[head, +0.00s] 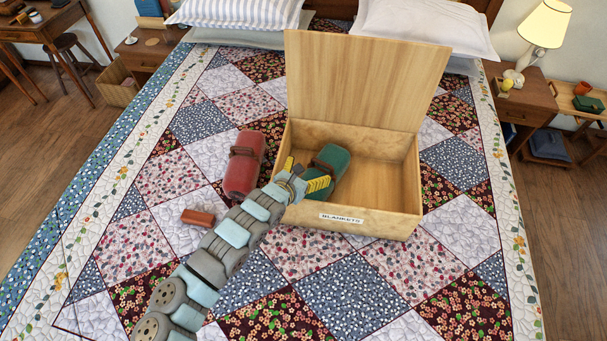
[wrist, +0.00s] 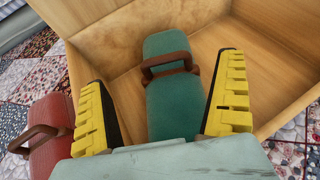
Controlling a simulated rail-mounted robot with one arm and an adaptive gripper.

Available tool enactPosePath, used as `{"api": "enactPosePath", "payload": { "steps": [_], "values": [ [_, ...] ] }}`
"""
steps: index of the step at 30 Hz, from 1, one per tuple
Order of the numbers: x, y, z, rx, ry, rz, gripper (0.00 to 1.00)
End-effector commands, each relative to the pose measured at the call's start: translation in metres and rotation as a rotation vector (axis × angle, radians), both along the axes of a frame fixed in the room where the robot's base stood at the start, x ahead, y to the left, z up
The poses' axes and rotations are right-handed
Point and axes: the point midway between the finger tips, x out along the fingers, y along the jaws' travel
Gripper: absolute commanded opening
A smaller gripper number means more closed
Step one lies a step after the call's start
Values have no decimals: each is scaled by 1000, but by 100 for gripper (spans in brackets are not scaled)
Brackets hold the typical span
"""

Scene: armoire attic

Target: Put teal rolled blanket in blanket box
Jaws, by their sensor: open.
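The blanket box (head: 370,215) is a light wooden box labelled "BLANKETS" on the bed, with its lid (head: 365,80) standing open at the back. The teal rolled blanket (head: 335,160) lies inside it, in the left part; it has a brown strap with a handle. In the wrist view the teal blanket (wrist: 172,95) lies between the two yellow fingers, with a gap on each side. My gripper (head: 308,176) is open at the box's left side, over the near end of the blanket. That end is partly hidden by my gripper.
A red rolled blanket (head: 243,165) with a brown strap lies on the quilt left of the box. A small reddish-brown block (head: 198,217) lies nearer, beside my arm. Pillows are at the head of the bed. The right part of the box is empty.

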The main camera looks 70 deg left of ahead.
Motion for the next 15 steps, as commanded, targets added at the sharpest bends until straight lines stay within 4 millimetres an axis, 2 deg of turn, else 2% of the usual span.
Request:
{"api": "enactPosePath", "payload": {
  "steps": [8, 15],
  "values": [
    [-18, -14, 7, -1, 3, 1, 100],
    [-21, -17, 9, -3, 2, 0, 100]
  ]
}}
